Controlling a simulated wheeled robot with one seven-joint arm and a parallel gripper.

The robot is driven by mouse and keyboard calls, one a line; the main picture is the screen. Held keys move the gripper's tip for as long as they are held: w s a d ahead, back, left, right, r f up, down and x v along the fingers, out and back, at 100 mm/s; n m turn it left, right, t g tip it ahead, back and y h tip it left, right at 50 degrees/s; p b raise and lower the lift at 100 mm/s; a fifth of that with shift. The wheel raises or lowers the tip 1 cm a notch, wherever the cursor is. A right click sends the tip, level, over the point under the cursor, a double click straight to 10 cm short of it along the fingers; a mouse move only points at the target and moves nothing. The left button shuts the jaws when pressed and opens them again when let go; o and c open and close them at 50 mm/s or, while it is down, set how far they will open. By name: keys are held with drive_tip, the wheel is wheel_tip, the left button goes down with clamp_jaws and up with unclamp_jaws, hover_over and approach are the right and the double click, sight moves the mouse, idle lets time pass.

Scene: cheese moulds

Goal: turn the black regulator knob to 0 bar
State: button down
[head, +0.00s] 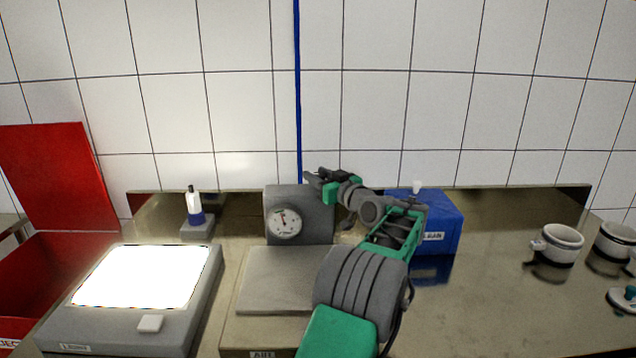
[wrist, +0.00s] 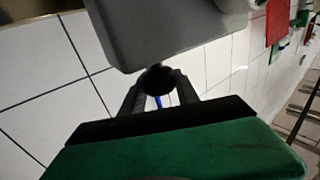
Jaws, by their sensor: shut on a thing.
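The grey regulator box (head: 300,205) stands at the back of the bench, with a round white gauge (head: 284,222) on its front. The gauge needle points up and slightly left; its numbers are too small to read. My gripper (head: 310,176) reaches over the top of the box from the right. In the wrist view the box also shows (wrist: 165,30), and the round black knob (wrist: 157,77) sticks out from it. My gripper (wrist: 158,82) is shut on the knob, one finger on each side. In the head view the knob cannot be told apart from the dark fingers.
A plate on a base (head: 280,280) lies in front of the box. A lit panel (head: 145,276) and a small bottle (head: 194,206) are to the left, beside a red bin (head: 60,180). A blue box (head: 440,215) stands right, behind my arm. White cups (head: 560,245) are farther right.

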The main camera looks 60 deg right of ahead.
drive_tip(key=shift+r+n+t+y+p, duration=0.15)
drive_tip(key=shift+n+t+y+p, duration=0.7)
drive_tip(key=shift+y+p, duration=0.75)
drive_tip(key=shift+n+p, duration=0.35)
drive_tip(key=shift+p, duration=0.25)
drive_tip(key=shift+n+y+p, duration=0.4)
drive_tip(key=shift+y+p, duration=0.3)
drive_tip(key=shift+p, duration=0.45)
drive_tip(key=shift+f+y+p, duration=0.25)
drive_tip(key=shift+y+p, duration=0.25)
drive_tip(key=shift+p, duration=0.1)
drive_tip(key=c, duration=0.9)
unclamp_jaws()
drive_tip(key=shift+r, duration=0.1)
